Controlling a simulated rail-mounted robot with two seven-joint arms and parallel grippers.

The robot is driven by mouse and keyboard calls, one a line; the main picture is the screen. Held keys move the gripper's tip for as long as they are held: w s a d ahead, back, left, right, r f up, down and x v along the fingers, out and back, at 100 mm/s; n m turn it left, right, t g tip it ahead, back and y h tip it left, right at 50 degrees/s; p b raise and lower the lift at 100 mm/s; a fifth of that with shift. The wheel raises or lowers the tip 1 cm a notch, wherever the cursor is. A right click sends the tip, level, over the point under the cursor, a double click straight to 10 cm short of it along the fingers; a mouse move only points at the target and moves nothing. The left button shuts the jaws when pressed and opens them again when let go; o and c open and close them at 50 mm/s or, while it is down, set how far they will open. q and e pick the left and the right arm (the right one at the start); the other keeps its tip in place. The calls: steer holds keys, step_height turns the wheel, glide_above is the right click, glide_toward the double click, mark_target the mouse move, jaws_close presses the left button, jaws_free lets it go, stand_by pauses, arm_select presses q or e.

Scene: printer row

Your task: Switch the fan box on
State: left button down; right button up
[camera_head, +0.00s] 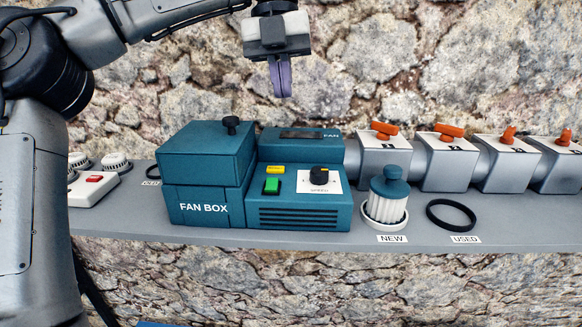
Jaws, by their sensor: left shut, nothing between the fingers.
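The teal fan box (204,178) stands on the shelf left of centre, with a black knob (231,124) on its closed-looking lid. Its fan unit (299,211) adjoins on the right. On the unit's sloped top are a green button (272,186), a yellow piece (276,170) above it, and a black dial (319,176) on a white plate marked SPEED. My left gripper (284,95) points down above the back of the fan unit. It is shut and empty, apart from everything. My right gripper is not in view.
A white-and-teal filter (388,195) stands at the NEW label, right of the fan unit. A black ring (451,214) lies at the USED label. Several grey boxes with orange handles (449,131) line the back right. A white switch block (94,187) sits at left.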

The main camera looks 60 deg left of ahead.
arm_select(q)
steer(key=a+y, duration=0.1)
steer(key=p, duration=0.2)
glide_toward(276, 179)
steer(key=shift+g, duration=0.4)
steer(key=x, duration=0.5)
steer(key=shift+w+d+f, duration=0.15)
steer(key=shift+d+f, duration=0.1)
steer(key=shift+d, duration=0.2)
steer(key=shift+w+a+f, duration=0.1)
steer(key=shift+a+f, duration=0.05)
steer(key=shift+f, duration=0.7)
